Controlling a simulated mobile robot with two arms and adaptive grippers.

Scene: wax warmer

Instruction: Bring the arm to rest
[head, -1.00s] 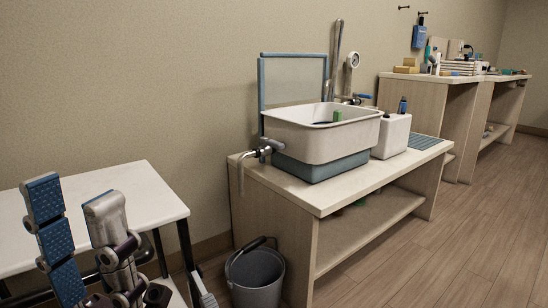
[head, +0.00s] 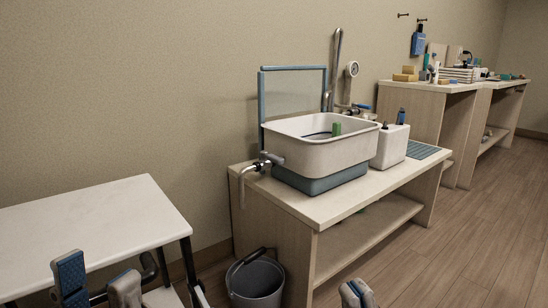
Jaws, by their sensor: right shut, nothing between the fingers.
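My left gripper (head: 98,284) is low at the left edge of the view, in front of the small white table (head: 90,215). Its blue-padded finger and its grey finger stand apart with nothing seen between them. My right gripper (head: 357,294) shows only as fingertips at the bottom edge, right of the bucket. Its fingers are together and empty, and the rest of it is cut off by the frame. Neither gripper is seen touching anything.
A white basin (head: 310,152) on a blue base stands on a wooden bench (head: 300,205) with a white container (head: 390,147). A grey bucket (head: 257,282) stands on the floor by the bench. More benches line the wall; the floor (head: 450,240) at right is clear.

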